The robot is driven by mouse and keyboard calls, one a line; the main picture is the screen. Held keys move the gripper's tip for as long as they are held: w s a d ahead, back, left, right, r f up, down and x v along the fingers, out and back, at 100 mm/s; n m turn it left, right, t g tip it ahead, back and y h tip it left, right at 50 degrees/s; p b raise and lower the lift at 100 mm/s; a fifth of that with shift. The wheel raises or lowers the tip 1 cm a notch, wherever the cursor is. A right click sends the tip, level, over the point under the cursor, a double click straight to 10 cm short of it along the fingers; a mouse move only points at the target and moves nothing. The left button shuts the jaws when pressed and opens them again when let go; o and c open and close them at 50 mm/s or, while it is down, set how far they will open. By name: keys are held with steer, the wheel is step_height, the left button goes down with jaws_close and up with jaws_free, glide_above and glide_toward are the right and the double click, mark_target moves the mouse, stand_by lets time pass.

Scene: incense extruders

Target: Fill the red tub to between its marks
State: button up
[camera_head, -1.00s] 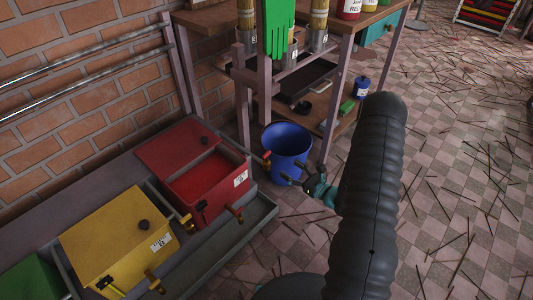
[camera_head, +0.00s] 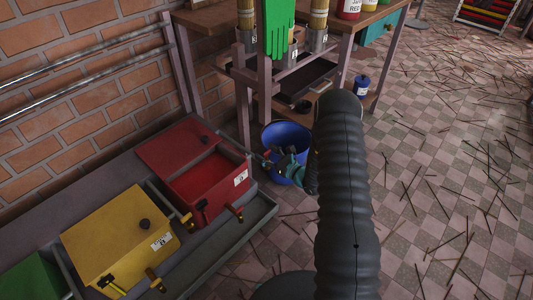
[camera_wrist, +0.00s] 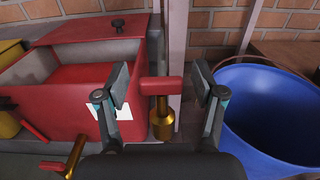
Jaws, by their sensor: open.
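The red tub (camera_head: 236,178) stands in a grey trough beside the wall, its lid (camera_head: 178,145) folded back and red contents (camera_head: 205,175) showing inside. In the wrist view the tub (camera_wrist: 85,105) is at the left, partly hidden by a finger. Fill marks cannot be made out. My gripper (camera_head: 272,163) is to the right of the tub. In the wrist view my gripper (camera_wrist: 161,84) is open, its fingers either side of a red-handled valve (camera_wrist: 161,84) with a brass body. No visible contact with the handle. A brass tap (camera_head: 236,212) is on the tub's front.
A yellow tub (camera_head: 110,235) is left of the red one. A wooden bench stands behind. Sticks litter the tiled floor.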

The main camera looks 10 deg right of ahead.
steer(key=c, duration=1.2)
steer(key=shift+o, duration=0.2)
steer(key=shift+d+n+g+y+b, duration=0.1)
steer(key=shift+n+g+y+b, duration=0.2)
steer(key=shift+y+b, duration=0.15)
steer(key=shift+f+n+g+y+b, duration=0.2)
steer(key=shift+n+g+y+b, duration=0.75)
steer(key=shift+b, duration=0.2)
steer(key=n+g+y+b, duration=0.2)
steer(key=g, duration=0.1)
steer(key=shift+n+b, duration=0.25)
steer(key=shift+b, duration=0.05)
steer(key=n+g+y+b, duration=0.2)
steer(key=n+g, duration=0.1)
steer(key=g, duration=0.2)
steer(key=shift+b, duration=0.4)
steer(key=shift+r+n+g+b, duration=0.15)
steer(key=shift+n+g+b, duration=0.2)
steer(key=shift+n+g, duration=0.25)
